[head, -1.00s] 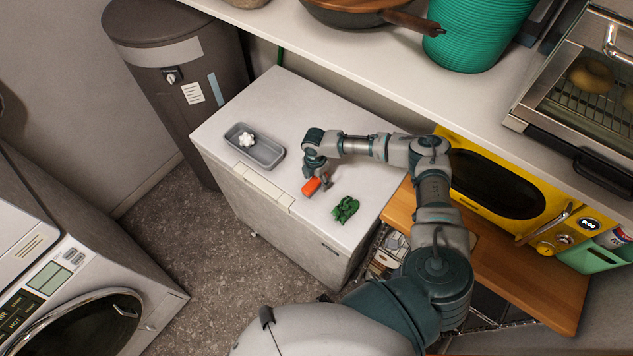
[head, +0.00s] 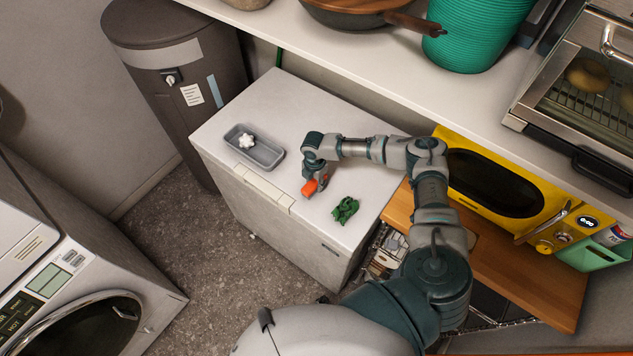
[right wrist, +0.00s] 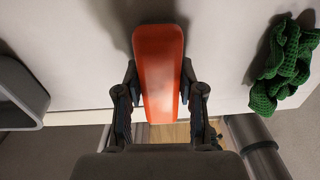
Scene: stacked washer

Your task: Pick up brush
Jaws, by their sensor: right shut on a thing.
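The brush shows as an orange, rounded bar (head: 309,188) on the white top of the chest freezer, near its front edge. In the right wrist view the orange brush (right wrist: 158,65) lies lengthwise between the two dark fingers. My right gripper (head: 315,181) is over it, pointing down, and its fingers (right wrist: 159,98) are shut on the sides of the brush. I cannot tell whether the brush is clear of the surface. My left gripper is not in view.
A green crumpled cloth (head: 345,209) lies right of the brush. A grey tray (head: 268,155) holding a white flower-like object (head: 246,140) stands to the left. A shelf (head: 430,75) with a pan overhangs the back. A yellow microwave (head: 480,205) is at right.

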